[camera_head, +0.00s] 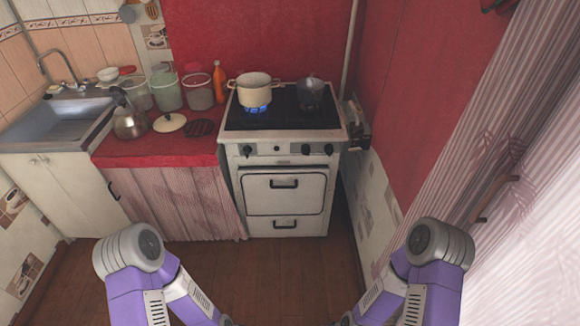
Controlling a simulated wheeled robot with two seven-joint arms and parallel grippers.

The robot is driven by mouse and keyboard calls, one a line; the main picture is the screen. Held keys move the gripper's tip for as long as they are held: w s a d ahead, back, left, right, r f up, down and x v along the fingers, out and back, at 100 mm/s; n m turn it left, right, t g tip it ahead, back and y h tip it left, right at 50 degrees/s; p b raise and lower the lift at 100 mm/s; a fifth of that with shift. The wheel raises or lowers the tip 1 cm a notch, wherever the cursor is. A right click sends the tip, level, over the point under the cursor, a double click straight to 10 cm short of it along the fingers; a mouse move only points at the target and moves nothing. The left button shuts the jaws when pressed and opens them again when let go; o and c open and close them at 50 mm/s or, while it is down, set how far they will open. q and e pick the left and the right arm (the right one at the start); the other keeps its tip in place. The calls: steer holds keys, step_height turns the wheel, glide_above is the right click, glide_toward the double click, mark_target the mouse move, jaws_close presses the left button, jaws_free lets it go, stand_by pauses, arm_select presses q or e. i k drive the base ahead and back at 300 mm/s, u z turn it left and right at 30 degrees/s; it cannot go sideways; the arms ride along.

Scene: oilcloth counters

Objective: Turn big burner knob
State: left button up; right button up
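A white stove (286,190) stands ahead against the red wall. Its front panel carries several dark knobs: a left one (247,150), a middle one (306,149) and a right one (328,149). I cannot tell from their size here which is the big burner knob. A blue flame (257,109) burns under a cream pot (254,88) at the left of the black cooktop (282,121). A dark pot (311,93) stands at the right. My purple arms show at the bottom, well short of the stove; both grippers are out of view.
A red counter (160,152) left of the stove holds a kettle (130,121), a pale lid (169,122), jars and an orange bottle (219,82). A sink (55,122) is further left. A curtain (500,150) hangs at right. The wooden floor (270,270) before the stove is clear.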

mark_target(306, 149)
steer(key=u, duration=0.55)
steer(key=i, duration=1.25)
steer(key=z, duration=0.6)
